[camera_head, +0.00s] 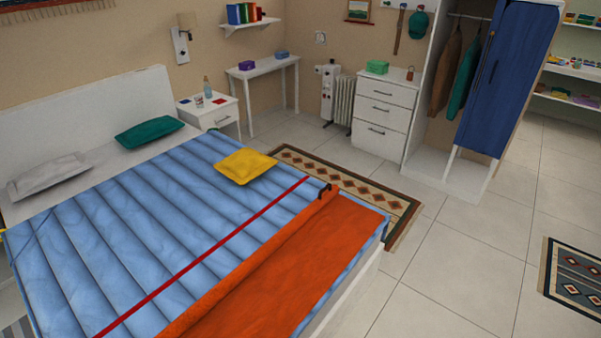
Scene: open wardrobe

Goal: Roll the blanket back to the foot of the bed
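The orange blanket (290,265) lies across the foot end of the bed, at the lower right of the bed in the head view. Its edge toward the pillows is a raised roll or fold (250,257), running from the far side down to the bottom of the picture. A small dark piece (325,191) sits at the far end of this edge; I cannot tell what it is. A red stripe (215,248) crosses the blue quilted bed cover (130,220), apart from the blanket's edge. My gripper is not in view. The near end of the blanket is cut off.
A yellow cushion (246,166), a green pillow (149,132) and a grey pillow (48,176) lie on the bed. A nightstand (208,114) stands beside the headboard. A patterned rug (400,205) lies past the far side.

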